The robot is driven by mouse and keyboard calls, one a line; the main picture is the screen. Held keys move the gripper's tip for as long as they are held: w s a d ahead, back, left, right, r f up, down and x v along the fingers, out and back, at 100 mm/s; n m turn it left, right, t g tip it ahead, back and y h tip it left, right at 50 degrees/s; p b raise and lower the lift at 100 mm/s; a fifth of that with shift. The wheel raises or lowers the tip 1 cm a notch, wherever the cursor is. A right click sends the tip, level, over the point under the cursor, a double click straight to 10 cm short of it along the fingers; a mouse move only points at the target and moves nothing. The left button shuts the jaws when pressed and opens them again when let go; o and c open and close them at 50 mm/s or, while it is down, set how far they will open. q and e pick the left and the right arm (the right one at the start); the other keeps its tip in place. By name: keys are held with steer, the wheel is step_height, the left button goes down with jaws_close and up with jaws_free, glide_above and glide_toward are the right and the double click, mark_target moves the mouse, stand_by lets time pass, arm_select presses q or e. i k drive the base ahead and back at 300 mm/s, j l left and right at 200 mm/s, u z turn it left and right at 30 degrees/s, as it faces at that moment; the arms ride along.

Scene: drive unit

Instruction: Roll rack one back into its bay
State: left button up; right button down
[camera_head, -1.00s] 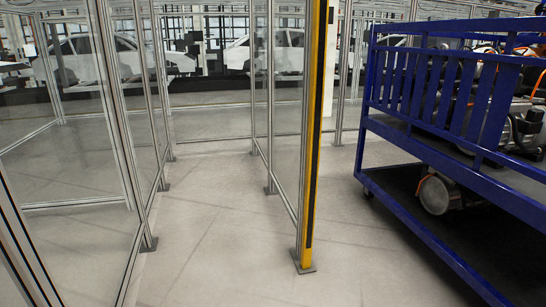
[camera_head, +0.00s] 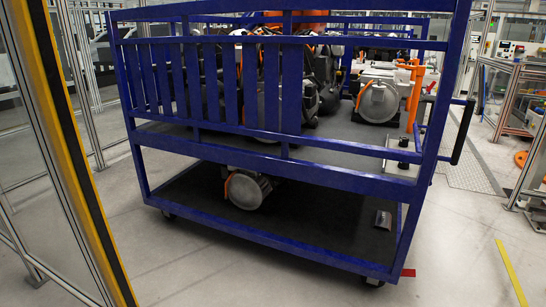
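A blue wheeled rack (camera_head: 270,178) fills the middle of the head view, and I cannot read a number on it. It has a slatted side, an upper deck carrying grey and black drive units (camera_head: 380,100) with orange parts, and a dark lower deck with one grey cylindrical unit (camera_head: 247,190). A black handle (camera_head: 462,132) sticks out from its right end. Casters show under its near corners. Neither of my grippers is in view. I cannot tell which floor area is its bay.
A yellow and black post (camera_head: 75,150) with glass fence panels stands close on the left. A red mark (camera_head: 408,272) lies by the rack's near right corner. A yellow floor line (camera_head: 511,272) and clear floor lie to the right. A workstation frame (camera_head: 525,100) stands at far right.

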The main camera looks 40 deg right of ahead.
mark_target(288, 164)
steer(key=i+l+z, duration=0.35)
steer(key=i, duration=0.15)
steer(key=i+z, duration=0.35)
steer(key=i, duration=0.2)
